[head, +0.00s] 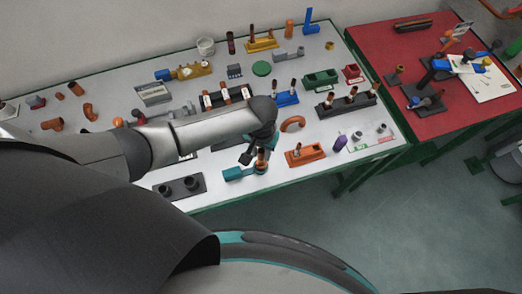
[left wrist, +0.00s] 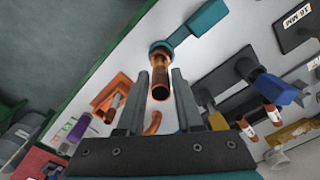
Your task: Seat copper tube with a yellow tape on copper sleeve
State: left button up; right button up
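My left gripper (head: 254,156) is above the near edge of the white table, over a teal fixture (head: 238,174). In the left wrist view the two fingers (left wrist: 159,76) are apart. A copper tube or sleeve (left wrist: 159,86) shows in the gap between them, with visible space on both sides. It stands at the round end of the teal fixture (left wrist: 196,25). Several banded copper tubes (head: 226,96) stand in a dark rack behind my left arm; banded tubes also show in the left wrist view (left wrist: 272,113). My right gripper is out of view.
An orange fixture (head: 305,155) and a copper elbow (head: 292,124) are right of the gripper. A black two-post block (head: 180,188) stands to its left. A dark rack (head: 345,105) of tubes is further right. A red table (head: 430,123) adjoins at right.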

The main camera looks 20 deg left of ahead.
pick_arm(q)
jog(key=o, duration=0.4)
jog(key=shift+r, duration=0.1)
notch_tip(320, 180, up, 15)
jog(key=shift+r+p, duration=0.1)
jog(key=shift+p, duration=0.95)
